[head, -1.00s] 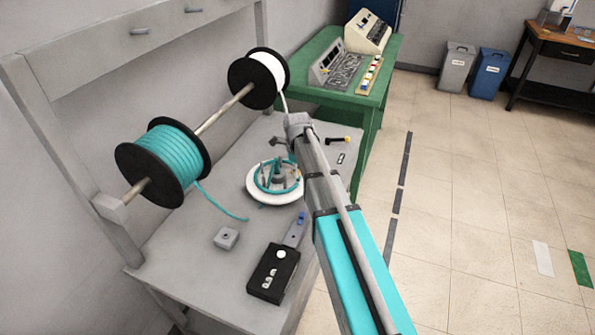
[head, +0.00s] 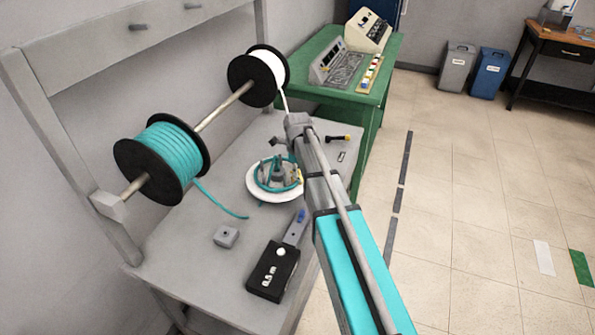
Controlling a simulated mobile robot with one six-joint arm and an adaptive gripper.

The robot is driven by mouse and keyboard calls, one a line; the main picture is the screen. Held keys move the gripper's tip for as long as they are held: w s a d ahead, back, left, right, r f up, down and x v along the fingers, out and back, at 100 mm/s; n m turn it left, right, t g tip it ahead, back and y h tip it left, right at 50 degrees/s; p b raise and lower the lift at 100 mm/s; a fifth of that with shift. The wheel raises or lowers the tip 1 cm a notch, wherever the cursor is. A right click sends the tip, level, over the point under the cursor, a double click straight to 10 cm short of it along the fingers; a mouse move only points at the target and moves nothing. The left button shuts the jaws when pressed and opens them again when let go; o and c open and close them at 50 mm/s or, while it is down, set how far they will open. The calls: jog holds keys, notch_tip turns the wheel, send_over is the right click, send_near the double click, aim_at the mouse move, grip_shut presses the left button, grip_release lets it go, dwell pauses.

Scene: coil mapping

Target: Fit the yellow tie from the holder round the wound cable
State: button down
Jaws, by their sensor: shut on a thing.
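The wound turquoise cable (head: 264,185) lies round the upright pegs of a white round winding plate (head: 260,198) on the grey bench. My arm comes in from the lower right, and its wrist is above and to the right of the plate. My gripper (head: 299,174) is mostly hidden behind my arm, at the right side of the wound cable. It is shut on the yellow tie (head: 300,179), of which only a small yellow patch shows. Whether the tie touches or goes round the cable cannot be seen. A grey holder (head: 296,232) with a blue piece on it lies in front of the plate.
A turquoise cable reel (head: 170,160) and a white cable reel (head: 262,75) hang on a rod at left. A black box (head: 273,271) and small grey block (head: 227,236) stand on the front bench.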

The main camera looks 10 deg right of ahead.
dwell(0.4)
jog(key=c, duration=0.5)
grip_release()
jog(key=shift+c, duration=0.2)
